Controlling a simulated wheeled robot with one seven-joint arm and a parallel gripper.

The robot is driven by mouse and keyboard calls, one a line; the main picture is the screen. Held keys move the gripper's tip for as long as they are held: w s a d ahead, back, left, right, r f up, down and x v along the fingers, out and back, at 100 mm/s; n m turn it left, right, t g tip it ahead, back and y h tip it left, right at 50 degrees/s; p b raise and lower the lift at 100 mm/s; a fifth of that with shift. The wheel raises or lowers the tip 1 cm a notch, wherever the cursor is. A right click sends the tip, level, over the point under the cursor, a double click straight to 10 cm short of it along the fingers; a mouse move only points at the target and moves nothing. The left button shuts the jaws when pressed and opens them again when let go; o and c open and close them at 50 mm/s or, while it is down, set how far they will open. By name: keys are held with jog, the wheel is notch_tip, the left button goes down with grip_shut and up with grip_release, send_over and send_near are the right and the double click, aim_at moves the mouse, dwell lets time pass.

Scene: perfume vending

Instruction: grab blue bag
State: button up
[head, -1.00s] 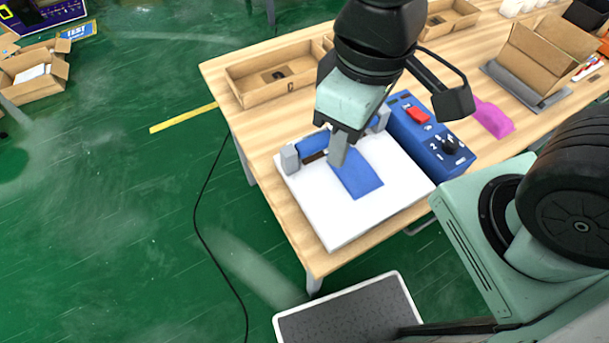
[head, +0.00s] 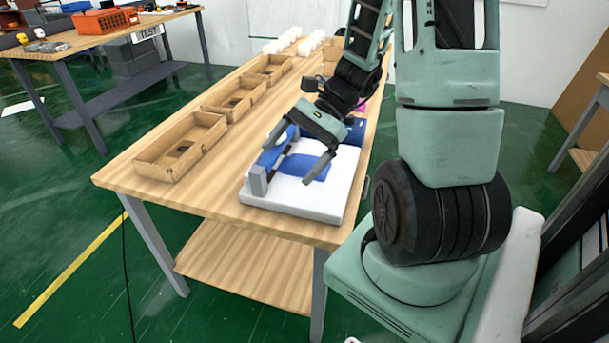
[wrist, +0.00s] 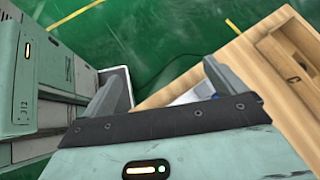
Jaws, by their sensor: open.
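The blue bag (head: 298,167) lies flat on the white top of a sealing machine (head: 290,196), beside the machine's blue and grey bar. My gripper (head: 288,165) is open in the head view, its two fingers spread apart over the bag and the bar. One finger overlaps the bag's right side in the picture; I cannot tell whether it touches. In the wrist view my open gripper (wrist: 165,85) shows both fingers, with a small bit of the white machine (wrist: 190,94) between them. The bag is mostly hidden there.
The machine's blue control box (head: 354,132) stands just behind my gripper. Open cardboard trays (head: 181,147) line the left side of the wooden table (head: 130,182). White items (head: 285,40) stand at the far end.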

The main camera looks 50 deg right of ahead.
jog(key=s+d+f+m+t+b, duration=0.2)
jog(key=d+f+m+t, duration=0.25)
jog(key=d+m, duration=0.4)
jog(key=m+t+h+b, duration=0.2)
jog(key=m+t+h, duration=0.3)
jog(key=t, duration=0.1)
send_near(310, 159)
jog(key=x, duration=0.3)
jog(key=p+x, duration=0.1)
jog(key=x, duration=0.6)
jog(key=shift+f+p, duration=0.3)
jog(key=shift+f, duration=0.1)
jog(key=c, duration=1.1)
